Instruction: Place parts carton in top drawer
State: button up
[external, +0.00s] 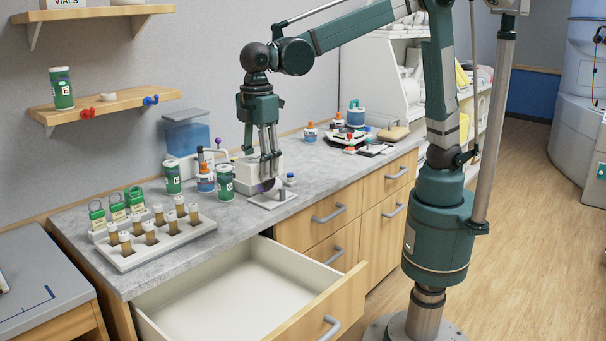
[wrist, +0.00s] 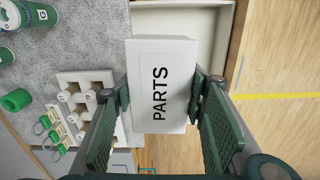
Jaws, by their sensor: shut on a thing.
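The parts carton (wrist: 161,60) is a white box marked PARTS, held between the two finger pads of my gripper (wrist: 159,97) in the wrist view. In the wrist view the drawer (wrist: 209,22) shows beyond and beside the carton.
Green canisters (external: 225,182) and a small white stand (external: 272,198) are near my gripper. Trays and parts lie at the counter's far end.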

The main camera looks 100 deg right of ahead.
jog(key=b, duration=0.2)
send_over(288, 316)
jog(key=a, duration=0.4)
notch_tip(288, 316, down, 33)
jog(key=shift+d, duration=0.15)
jog(key=shift+f, duration=0.1)
jog(key=shift+f+b, duration=0.8)
jog(key=shift+f, duration=2.25)
jog(key=shift+f+b, duration=0.45)
jog(key=shift+f, duration=1.4)
jog(key=shift+f, duration=0.2)
